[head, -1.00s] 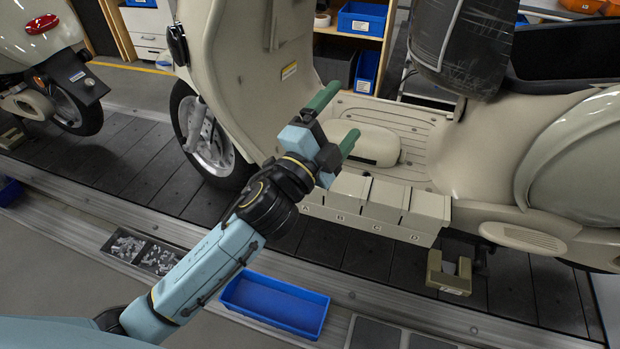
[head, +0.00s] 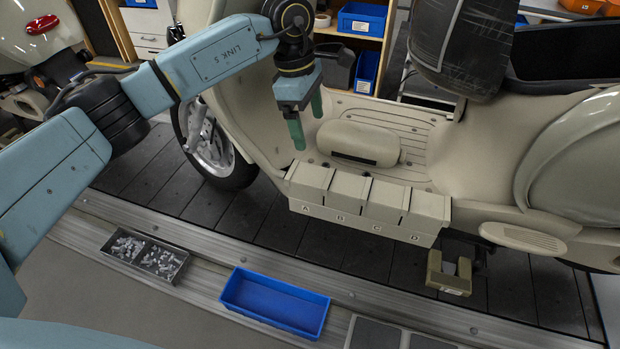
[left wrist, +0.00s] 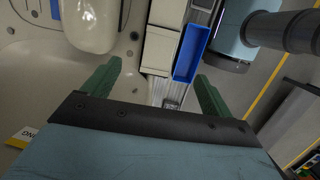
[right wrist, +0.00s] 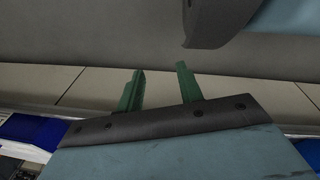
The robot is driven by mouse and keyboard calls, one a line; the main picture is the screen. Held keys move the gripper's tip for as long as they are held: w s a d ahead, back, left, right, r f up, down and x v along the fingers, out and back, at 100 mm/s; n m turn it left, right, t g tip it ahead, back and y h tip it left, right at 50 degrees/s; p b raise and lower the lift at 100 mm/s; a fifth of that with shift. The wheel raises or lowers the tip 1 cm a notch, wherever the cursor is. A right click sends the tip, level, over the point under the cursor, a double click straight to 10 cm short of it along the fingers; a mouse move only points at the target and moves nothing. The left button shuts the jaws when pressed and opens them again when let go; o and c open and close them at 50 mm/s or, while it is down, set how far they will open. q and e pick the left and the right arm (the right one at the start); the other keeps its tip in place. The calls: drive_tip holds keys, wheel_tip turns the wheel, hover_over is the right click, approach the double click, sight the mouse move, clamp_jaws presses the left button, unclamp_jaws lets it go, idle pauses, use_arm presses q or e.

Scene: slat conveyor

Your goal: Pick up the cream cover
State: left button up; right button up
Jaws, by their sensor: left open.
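The cream cover (head: 358,143) is a rounded cream piece with a dark slot on its near side. It lies on the scooter's ribbed footboard. My left gripper (head: 307,119) is open and empty, pointing down to the left of the cover, apart from it. In the left wrist view the cover (left wrist: 92,24) shows at the top, beyond the open green fingers (left wrist: 155,85). My right gripper (right wrist: 160,88) shows only in its own wrist view, with its fingers apart and nothing seen between them.
Several cream bins (head: 365,202) lettered A to D line the near edge of the footboard. The front leg shield (head: 255,75) rises close behind my left gripper. A blue tray (head: 275,302) and a metal tray of small parts (head: 145,253) lie in front of the conveyor (head: 270,230).

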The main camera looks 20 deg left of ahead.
use_arm(q)
drive_tip(key=a, duration=0.2)
drive_tip(key=b, duration=0.1)
hover_over(310, 174)
drive_tip(key=a, duration=0.1)
drive_tip(key=shift+y, duration=0.3)
wheel_tip(310, 174, down, 7)
drive_tip(key=shift+w+r, duration=0.1)
drive_tip(key=shift+d+f+b, duration=0.2)
drive_tip(key=shift+f+b, duration=0.2)
drive_tip(key=shift+f, duration=1.1)
drive_tip(key=shift+d+f+b, duration=0.15)
drive_tip(key=shift+f+b, duration=0.2)
drive_tip(key=shift+f, duration=1.15)
use_arm(e)
drive_tip(key=w+r, duration=0.4)
drive_tip(key=w, duration=0.1)
drive_tip(key=shift+a, duration=0.4)
use_arm(q)
drive_tip(key=shift+c, duration=0.2)
